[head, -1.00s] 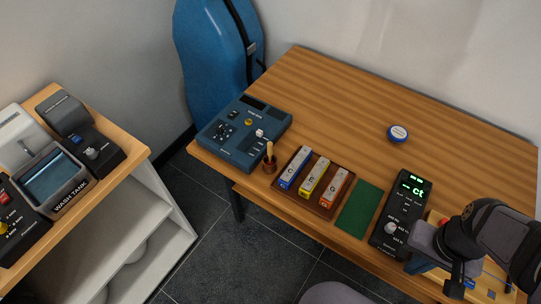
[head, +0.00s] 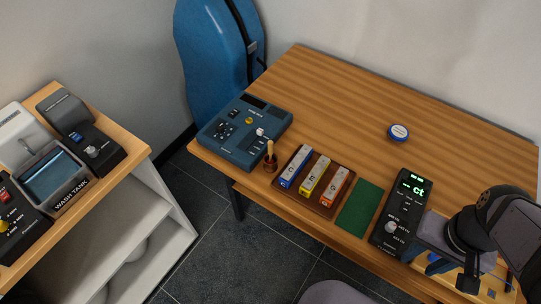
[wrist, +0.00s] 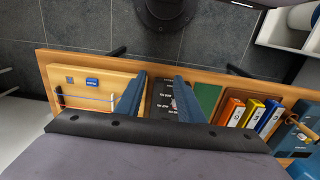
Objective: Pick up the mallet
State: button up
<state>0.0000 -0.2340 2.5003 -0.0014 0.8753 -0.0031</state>
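Chime bars C, E and G (head: 314,177) sit on a brown tray beside a green mat (head: 360,208). The blue control box (head: 245,132) stands at the table's left end.

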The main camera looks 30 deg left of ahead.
jog(key=w+a+n+t+y+b, duration=0.1)
jog(key=w+a+t+y, duration=0.15)
jog(key=w+a, duration=0.6)
jog(key=w+a+n+t+y, duration=0.1)
jog(key=w+a+t, duration=0.25)
jog(key=a, duration=0.95)
jog(key=w+a+n+t+y+b, duration=0.1)
jog(key=w+a+t+y, duration=0.1)
jog(key=w+a, duration=0.65)
jog(key=r+t, duration=0.1)
jog(key=t, duration=0.8)
send_over(272, 142)
jog(key=s, duration=0.4)
jog(key=shift+h, duration=0.45)
jog(key=shift+w+a+f, duration=0.1)
jog(key=shift+w+f, duration=0.3)
jog(key=shift+f, duration=0.65)
jog(key=shift+w+a+f, duration=0.1)
jog(key=shift+w+f, duration=0.35)
jog(key=shift+f, duration=0.65)
jog(key=shift+w+a+f, duration=0.1)
jog(key=shift+w+f, duration=0.3)
jog(key=shift+f, duration=0.65)
jog(key=shift+d+p+x, duration=0.2)
jog(key=shift+p+x, duration=0.35)
jog(key=shift+x, duration=0.35)
jog(key=shift+d+p+x, duration=0.15)
jog(key=shift+p+x, duration=0.35)
jog(key=shift+x, duration=1.25)
